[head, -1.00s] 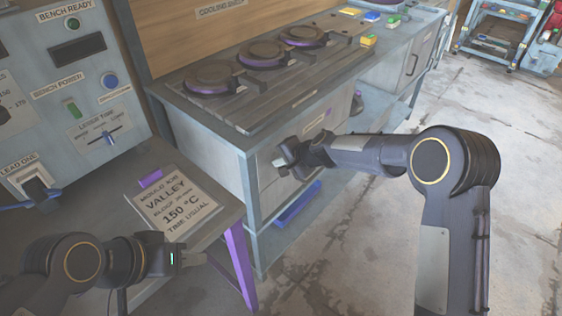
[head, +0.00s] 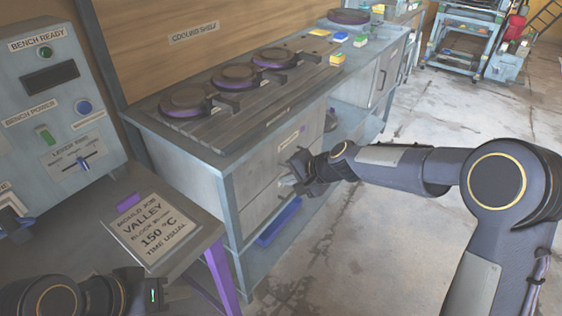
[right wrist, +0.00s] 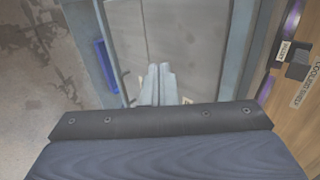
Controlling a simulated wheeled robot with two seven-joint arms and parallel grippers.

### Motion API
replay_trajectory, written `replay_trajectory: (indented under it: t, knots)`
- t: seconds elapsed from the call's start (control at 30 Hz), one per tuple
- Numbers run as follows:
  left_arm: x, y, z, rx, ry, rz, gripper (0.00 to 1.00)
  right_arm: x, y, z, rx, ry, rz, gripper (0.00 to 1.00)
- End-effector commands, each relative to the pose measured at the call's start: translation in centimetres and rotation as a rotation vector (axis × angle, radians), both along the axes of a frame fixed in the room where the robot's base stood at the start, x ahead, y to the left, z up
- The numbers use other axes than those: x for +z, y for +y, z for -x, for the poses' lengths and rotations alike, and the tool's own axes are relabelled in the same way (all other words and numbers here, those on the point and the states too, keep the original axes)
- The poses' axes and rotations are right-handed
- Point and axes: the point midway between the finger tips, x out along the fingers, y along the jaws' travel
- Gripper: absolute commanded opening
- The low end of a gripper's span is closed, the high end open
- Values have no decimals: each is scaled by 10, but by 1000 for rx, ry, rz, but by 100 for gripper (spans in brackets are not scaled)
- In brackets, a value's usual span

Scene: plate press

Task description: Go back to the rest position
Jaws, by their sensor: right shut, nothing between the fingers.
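My right gripper (head: 287,182) is in front of the grey cabinet under the cooling shelf. In the right wrist view its two pale fingers (right wrist: 157,84) lie side by side, shut with nothing between them. The distance to the cabinet front is hard to judge. My left gripper (head: 178,293) is low at the left of the head view, below the job card (head: 152,232). Its fingertips are small and dim, so I cannot tell whether they are open. Nothing is seen held in either hand.
Three round dark moulds (head: 187,101) with handles stand on the slatted cooling shelf (head: 215,133). A control panel (head: 45,90) is at the left. A purple-legged table (head: 221,270) stands beside the cabinet (head: 268,190). A blue bar (head: 279,221) lies low in it. Open floor (head: 350,265) is at the right.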

Motion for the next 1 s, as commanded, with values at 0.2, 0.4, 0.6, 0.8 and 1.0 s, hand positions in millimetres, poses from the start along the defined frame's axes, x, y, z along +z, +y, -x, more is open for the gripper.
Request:
replay_trajectory:
  t: [0.2, 0.4, 0.6, 0.8, 1.0]
  knots:
    - [5, 0, 0, 0, 1, 0, 36, 16, -11, 6, 6, -12, 7, 0]
    - [34, 0, 0, 0, 0, 0, 36, 95, -73, 58, 64, -95, 83, 0]
    - [68, 0, 0, 0, 0, 0, 36, 160, -143, 154, 145, -175, 221, 0]
    - [98, 0, 0, 0, 0, 0, 36, 184, -189, 254, 205, -224, 374, 0]
    - [116, 0, 0, 0, 0, 0, 36, 178, -208, 318, 239, -233, 488, 0]
